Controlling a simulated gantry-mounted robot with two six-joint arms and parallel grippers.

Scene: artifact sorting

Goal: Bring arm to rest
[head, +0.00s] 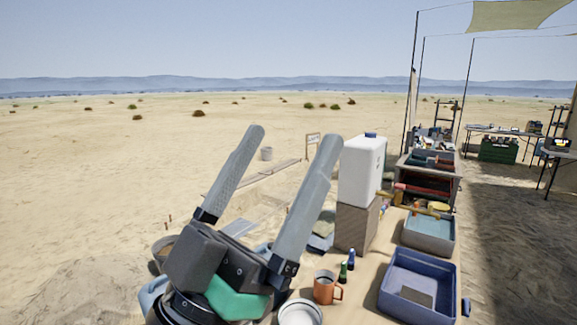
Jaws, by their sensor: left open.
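My left gripper (279,191) stands large in the lower left of the head view. Its two long grey fingers point up and are spread wide apart, with nothing between them. Its dark body covers part of the table's left side. Below the fingers a green part (238,299) shows close to the gripper body; I cannot tell what it belongs to. My right gripper does not show.
On the table are an orange mug (326,289), a white round dish (300,314), small bottles (343,271), a blue tray (419,286) and a grey tub of water (429,237). A white jug (361,171) stands on a box (354,226) behind the mug. Open sand lies left.

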